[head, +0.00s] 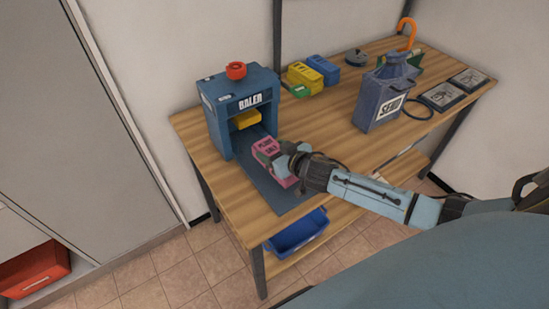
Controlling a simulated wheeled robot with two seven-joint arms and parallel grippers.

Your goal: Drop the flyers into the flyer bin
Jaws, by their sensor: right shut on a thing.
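A pink flyer bundle (266,150) with dark printed letters is at the front of the baler, over the dark mat (257,186). My right gripper (284,161) comes in from the right and is shut on the bundle's right side. The gripper covers part of the bundle, and I cannot tell whether the bundle touches the mat. A blue open bin (297,232) sits on the lower shelf under the table's front edge. I see no label naming either as the flyer bin. My left gripper is not in view.
The blue baler (222,112) stands at the table's left end with a yellow block (246,119) in its opening. Yellow and blue blocks (322,68) lie behind. A grey-blue labelled container (373,105) and two dark framed panels (440,96) are on the right. The wooden table's middle (325,120) is clear.

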